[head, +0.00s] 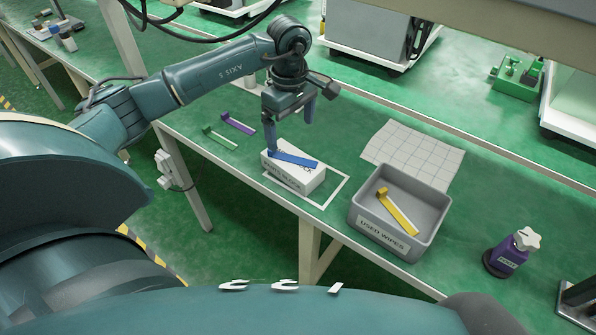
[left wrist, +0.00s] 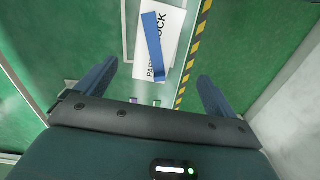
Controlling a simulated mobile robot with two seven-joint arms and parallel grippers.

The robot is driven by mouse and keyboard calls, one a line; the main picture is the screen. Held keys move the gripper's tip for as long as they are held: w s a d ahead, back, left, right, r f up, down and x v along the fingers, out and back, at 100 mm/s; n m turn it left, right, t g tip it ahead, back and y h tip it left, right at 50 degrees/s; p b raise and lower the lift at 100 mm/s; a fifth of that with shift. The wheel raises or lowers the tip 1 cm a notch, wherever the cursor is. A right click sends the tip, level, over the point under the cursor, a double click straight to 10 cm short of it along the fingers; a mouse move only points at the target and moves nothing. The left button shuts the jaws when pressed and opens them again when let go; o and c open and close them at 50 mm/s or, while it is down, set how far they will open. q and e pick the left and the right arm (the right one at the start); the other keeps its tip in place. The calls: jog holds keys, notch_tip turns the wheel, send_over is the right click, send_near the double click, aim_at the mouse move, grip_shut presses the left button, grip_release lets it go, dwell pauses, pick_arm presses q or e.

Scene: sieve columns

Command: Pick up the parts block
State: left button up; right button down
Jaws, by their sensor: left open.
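The parts block (head: 304,184) is a white box with black lettering. It sits inside a white outlined square on the green bench, with a blue strip (head: 293,159) lying across its top. My left gripper (head: 290,122) is open and empty, pointing down above the block; its near finger overlaps the block's back left corner in the head view, and I cannot tell if it touches. In the left wrist view, the block (left wrist: 176,28) and blue strip (left wrist: 153,48) lie beyond and between the spread fingers (left wrist: 155,82). My right gripper is not in view.
A grey bin (head: 405,252) labelled "USED WIPES" stands right of the block, holding a yellow strip (head: 397,211). A gridded white sheet (head: 414,155) lies behind it. Green (head: 220,138) and purple (head: 238,124) strips lie left of the block. A purple container (head: 505,257) stands far right.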

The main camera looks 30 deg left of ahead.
aim_at(292, 159)
pick_arm(q)
notch_tip(292, 159, down, 8)
jog(key=shift+a+r, duration=0.15)
jog(key=shift+r, duration=0.05)
jog(key=shift+w+a+f+p, duration=0.1)
jog(key=shift+w+f+p, duration=0.1)
jog(key=shift+f, duration=0.7)
jog(key=shift+w+d+f+p, duration=0.1)
jog(key=shift+w+f+p, duration=0.1)
jog(key=shift+f, duration=0.75)
jog(key=shift+w+a+f+p, duration=0.1)
jog(key=shift+f+p, duration=0.1)
jog(key=shift+f, duration=0.7)
jog(key=c, duration=1.1)
jog(key=shift+r, duration=0.1)
jog(key=shift+c, duration=0.2)
